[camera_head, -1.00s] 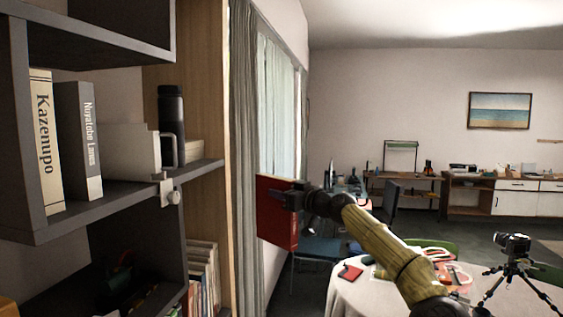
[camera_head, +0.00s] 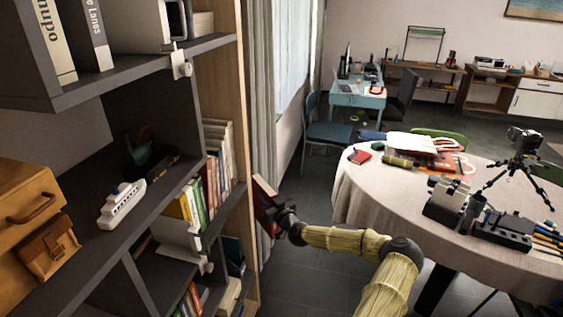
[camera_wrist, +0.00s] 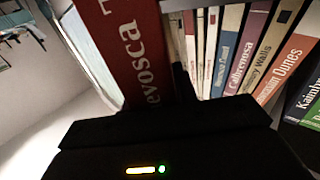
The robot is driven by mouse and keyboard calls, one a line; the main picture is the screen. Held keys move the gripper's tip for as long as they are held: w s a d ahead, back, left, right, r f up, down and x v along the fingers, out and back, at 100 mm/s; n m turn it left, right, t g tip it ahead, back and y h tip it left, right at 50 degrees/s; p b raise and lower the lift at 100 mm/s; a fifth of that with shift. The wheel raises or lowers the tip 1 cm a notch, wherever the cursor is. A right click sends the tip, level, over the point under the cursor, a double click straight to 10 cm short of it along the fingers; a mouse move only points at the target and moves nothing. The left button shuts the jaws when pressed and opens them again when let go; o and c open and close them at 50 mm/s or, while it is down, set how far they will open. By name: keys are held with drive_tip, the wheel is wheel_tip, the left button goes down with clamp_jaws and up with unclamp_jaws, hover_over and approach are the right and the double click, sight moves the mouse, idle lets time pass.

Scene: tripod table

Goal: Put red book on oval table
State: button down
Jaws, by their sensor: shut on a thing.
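The red book (camera_head: 265,203) is in my gripper (camera_head: 285,215), upright just to the right of the bookshelf's edge. In the wrist view the red book (camera_wrist: 138,50) fills the upper middle, its spine lettered in white and partly hidden by my gripper (camera_wrist: 180,90). My gripper is shut on it. The oval table (camera_head: 350,205), under a pale cloth, stands to the right, apart from the book. A small red item (camera_head: 360,156) lies near its left rim.
The bookshelf (camera_head: 250,150) fills the left, with a row of books (camera_head: 210,180) close to my gripper. The table holds a tripod camera (camera_head: 524,138), black devices (camera_head: 500,230), a bag (camera_head: 410,142) and pencils. A blue chair (camera_head: 328,130) stands behind. Dark floor lies between shelf and table.

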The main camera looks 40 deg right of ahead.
drive_tip(key=s+a+f, duration=0.5)
drive_tip(key=a+f, duration=0.6)
drive_tip(key=a, duration=0.2)
drive_tip(key=s+a+f+y, duration=0.1)
drive_tip(key=s+a+f, duration=0.1)
drive_tip(key=s+a, duration=0.3)
drive_tip(key=s+a+f+n+y, duration=0.1)
drive_tip(key=s+a+f, duration=0.2)
drive_tip(key=a, duration=0.7)
drive_tip(key=shift+s+a+f+n+y, duration=0.2)
drive_tip(key=shift+s+n+y, duration=0.1)
drive_tip(key=shift+s, duration=0.9)
drive_tip(key=shift+d, duration=0.1)
